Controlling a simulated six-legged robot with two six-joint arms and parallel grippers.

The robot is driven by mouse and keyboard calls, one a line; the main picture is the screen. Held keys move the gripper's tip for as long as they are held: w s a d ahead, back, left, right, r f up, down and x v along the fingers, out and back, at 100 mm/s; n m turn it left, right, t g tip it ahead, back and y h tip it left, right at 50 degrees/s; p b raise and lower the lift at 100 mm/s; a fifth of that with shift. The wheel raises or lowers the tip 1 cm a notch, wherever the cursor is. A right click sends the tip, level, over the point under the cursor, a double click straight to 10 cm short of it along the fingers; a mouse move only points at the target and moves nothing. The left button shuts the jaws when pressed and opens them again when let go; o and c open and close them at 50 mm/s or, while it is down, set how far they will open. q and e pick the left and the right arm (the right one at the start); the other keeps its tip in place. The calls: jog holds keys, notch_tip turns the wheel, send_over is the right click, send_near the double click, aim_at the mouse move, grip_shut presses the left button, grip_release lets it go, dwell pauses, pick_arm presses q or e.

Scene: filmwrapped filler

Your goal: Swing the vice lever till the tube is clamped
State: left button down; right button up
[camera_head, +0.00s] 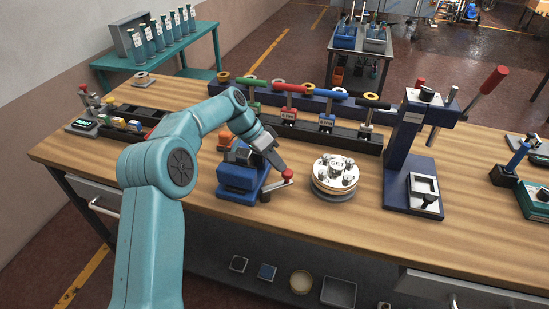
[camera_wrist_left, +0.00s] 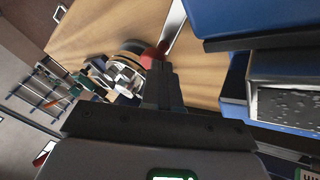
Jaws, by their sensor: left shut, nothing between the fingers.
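The blue vice (camera_head: 238,180) stands near the front edge of the bench, with an orange part (camera_head: 234,148) on top. Its lever ends in a red knob (camera_head: 287,174) on the right side. My left gripper (camera_head: 279,164) is shut and empty, just above and beside this knob, and its arm covers part of the vice. In the left wrist view the shut fingers (camera_wrist_left: 162,80) lie close to the red knob (camera_wrist_left: 150,58); I cannot tell whether they touch it. The blue vice body (camera_wrist_left: 250,20) fills the upper right there. I cannot make out a tube in the vice. My right gripper is not in view.
A round silver fixture (camera_head: 335,178) stands right of the vice, and a blue press (camera_head: 402,150) beyond it. A rack (camera_head: 320,134) with coloured-handled tools runs behind. Small parts (camera_head: 112,122) sit at the left. Bare wood shows in front of the round fixture.

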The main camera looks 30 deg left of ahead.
pick_arm(q)
jog(key=shift+s+d+f+m+g+p, duration=0.15)
jog(key=shift+d+m+g+p, duration=0.3)
jog(key=shift+m, duration=0.25)
jog(key=shift+s+d+m+g+p, duration=0.1)
jog(key=shift+d+m+g+p, duration=0.2)
jog(key=shift+m+g+p, duration=0.3)
jog(key=shift+m, duration=0.3)
jog(key=shift+s+d, duration=0.25)
jog(key=shift+d, duration=0.15)
dwell(1.1)
